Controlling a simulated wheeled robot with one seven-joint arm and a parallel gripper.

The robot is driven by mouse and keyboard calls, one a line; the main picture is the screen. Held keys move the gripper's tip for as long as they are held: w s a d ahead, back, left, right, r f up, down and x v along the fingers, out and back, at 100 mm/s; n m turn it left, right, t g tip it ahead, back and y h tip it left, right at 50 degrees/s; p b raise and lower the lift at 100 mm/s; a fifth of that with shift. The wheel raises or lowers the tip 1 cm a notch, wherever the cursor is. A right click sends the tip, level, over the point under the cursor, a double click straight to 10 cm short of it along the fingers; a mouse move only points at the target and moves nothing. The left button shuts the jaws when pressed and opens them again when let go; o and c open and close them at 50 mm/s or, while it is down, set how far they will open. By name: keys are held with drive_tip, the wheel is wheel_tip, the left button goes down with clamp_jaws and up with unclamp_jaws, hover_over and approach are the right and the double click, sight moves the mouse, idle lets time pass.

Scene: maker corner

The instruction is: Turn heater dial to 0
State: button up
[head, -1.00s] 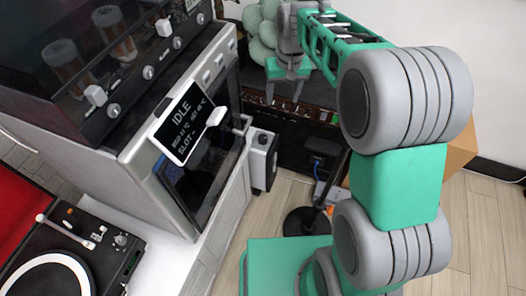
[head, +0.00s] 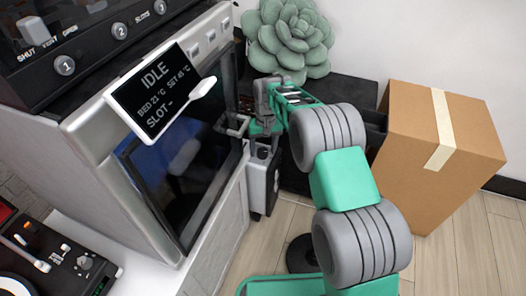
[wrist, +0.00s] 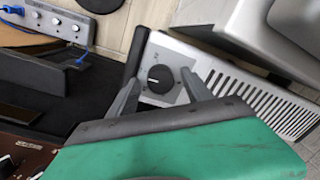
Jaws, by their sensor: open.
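The heater (head: 257,186) is a narrow pale box with a slotted grille, standing beside the silver machine in the head view. Its dark round dial (wrist: 160,78) is on the top plate, with small marks around it that are too small to read. I cannot tell which mark the dial points to. My gripper (head: 264,143) points down just above the heater's top. In the wrist view my open gripper (wrist: 160,80) has one finger on each side of the dial, apart from it, with nothing held.
A silver machine with an IDLE screen (head: 155,90) stands close on the left, a white lever and a bracket (head: 232,127) jutting out. A green succulent (head: 290,40) is behind. A cardboard box (head: 440,150) stands right. A power strip (wrist: 55,22) lies near the heater.

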clamp_jaws()
idle(0.6)
